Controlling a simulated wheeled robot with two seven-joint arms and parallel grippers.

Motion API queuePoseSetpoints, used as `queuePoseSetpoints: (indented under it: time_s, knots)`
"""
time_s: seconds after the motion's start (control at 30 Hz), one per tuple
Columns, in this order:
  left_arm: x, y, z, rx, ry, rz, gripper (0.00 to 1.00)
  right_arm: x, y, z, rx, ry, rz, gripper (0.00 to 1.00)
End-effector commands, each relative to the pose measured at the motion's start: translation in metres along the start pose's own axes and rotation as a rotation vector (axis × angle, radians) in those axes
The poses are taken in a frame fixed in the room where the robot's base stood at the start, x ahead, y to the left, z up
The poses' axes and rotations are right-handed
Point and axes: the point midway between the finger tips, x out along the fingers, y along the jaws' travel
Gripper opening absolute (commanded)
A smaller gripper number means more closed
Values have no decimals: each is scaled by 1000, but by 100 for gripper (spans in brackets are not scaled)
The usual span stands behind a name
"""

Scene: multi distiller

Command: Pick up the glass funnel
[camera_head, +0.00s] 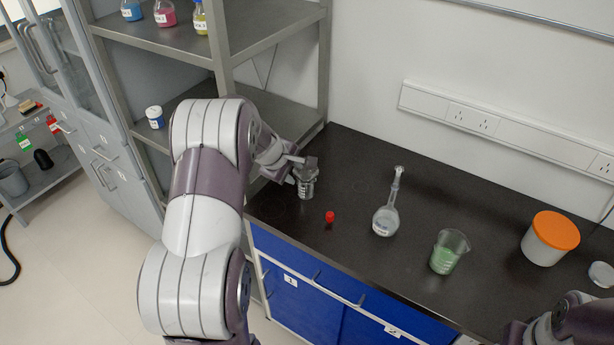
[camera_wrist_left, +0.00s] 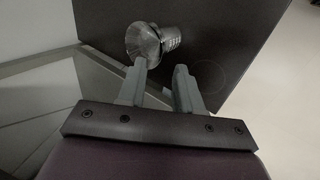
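The glass funnel (camera_wrist_left: 143,42) shows in the left wrist view as a clear, wide-mouthed cone. It sits at the mouth of a clear marked glass vessel (camera_wrist_left: 171,37). In the head view this vessel (camera_head: 307,188) stands at the left end of the dark bench, and the funnel is largely hidden by my left gripper (camera_head: 302,168). In the left wrist view my left gripper (camera_wrist_left: 160,75) is open, with a clear gap between its fingers. The funnel is just beyond the fingertips, nearest the left finger. My right arm enters at the lower right; its gripper is not visible.
A red cap (camera_head: 330,216), a round flask with clear liquid (camera_head: 385,220), a beaker of green liquid (camera_head: 448,251) and an orange-lidded tub (camera_head: 549,239) stand along the bench (camera_head: 420,210). A metal shelf rack (camera_head: 222,50) stands close to my left arm.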

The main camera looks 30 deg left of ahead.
Motion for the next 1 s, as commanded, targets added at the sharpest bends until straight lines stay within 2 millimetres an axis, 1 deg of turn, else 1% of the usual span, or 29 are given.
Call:
queuePoseSetpoints:
  time_s: [0.17, 0.23, 0.3, 0.4, 0.53, 0.57, 0.6, 0.67, 1.0]
  knots:
    - [28, 3, -2, 0, -1, -3, 34, -10, 0, -1, 0, 0, 0, 43]
    - [42, 2, -2, 3, -1, -3, 34, -10, 0, -1, 0, 0, 0, 43]
    - [50, 2, -2, 2, 0, -2, 34, -10, 0, -1, 0, 0, 0, 43]
    - [54, 2, -2, 3, 0, 0, 34, -10, 0, -1, 0, 0, 0, 43]
    - [54, 2, -2, 3, 1, 0, 34, -10, 0, -1, 0, 0, 0, 43]
    - [54, 2, -2, 3, 1, 0, 31, -10, 0, -1, 0, 0, 0, 43]
    - [54, 2, -2, 3, 0, 0, 18, -10, 0, -1, 0, 0, 0, 43]
    - [54, 2, -2, 3, 0, 0, 0, -10, 0, -1, 0, 0, 0, 43]
    - [54, 2, -2, 3, 0, -2, 0, -10, 0, -1, 0, 0, 0, 43]
